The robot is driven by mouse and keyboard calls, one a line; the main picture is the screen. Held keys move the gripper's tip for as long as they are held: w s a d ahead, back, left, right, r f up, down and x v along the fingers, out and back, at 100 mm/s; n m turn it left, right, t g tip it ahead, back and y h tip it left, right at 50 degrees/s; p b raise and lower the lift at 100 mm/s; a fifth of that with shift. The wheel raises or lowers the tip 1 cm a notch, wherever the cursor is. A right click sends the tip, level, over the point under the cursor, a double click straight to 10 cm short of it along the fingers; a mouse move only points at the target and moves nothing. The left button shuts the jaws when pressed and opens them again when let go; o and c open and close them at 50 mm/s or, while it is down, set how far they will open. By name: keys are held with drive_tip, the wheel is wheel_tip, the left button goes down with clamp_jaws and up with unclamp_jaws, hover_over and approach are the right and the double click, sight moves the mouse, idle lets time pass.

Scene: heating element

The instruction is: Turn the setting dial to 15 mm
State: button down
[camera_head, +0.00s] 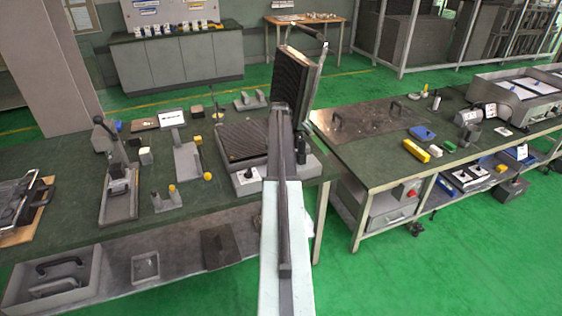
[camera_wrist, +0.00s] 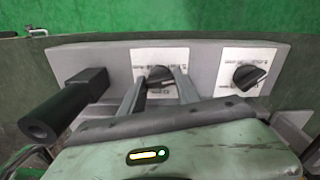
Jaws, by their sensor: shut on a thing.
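In the wrist view, my gripper (camera_wrist: 162,80) is shut on a black dial (camera_wrist: 158,74) in the middle of a grey panel (camera_wrist: 110,62). The fingers are on either side of this dial, and a white label lies behind it. A second black dial (camera_wrist: 250,75) sits on its own white label to the right, clear of the fingers. The print is too small to read, so the setting cannot be told. In the head view, my arm reaches the ribbed heating machine (camera_head: 242,140) with its lid (camera_head: 300,78) raised, and hides my gripper. One dial (camera_head: 248,174) shows on its front.
A black round handle (camera_wrist: 62,112) sticks out left of the gripped dial, close to the left finger. On the green bench (camera_head: 75,155), a lever tool (camera_head: 118,185) and several small items stand left of the machine. Another bench (camera_head: 365,175) stands to the right.

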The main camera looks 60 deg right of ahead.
drive_tip(key=m, duration=0.4)
drive_tip(key=shift+s+m, duration=0.1)
drive_tip(key=shift+m, duration=0.3)
drive_tip(key=m, duration=1)
drive_tip(key=shift+m, duration=0.4)
drive_tip(key=shift+s+f+m, duration=0.1)
drive_tip(key=shift+m, duration=2.2)
drive_tip(key=c, duration=0.9)
unclamp_jaws()
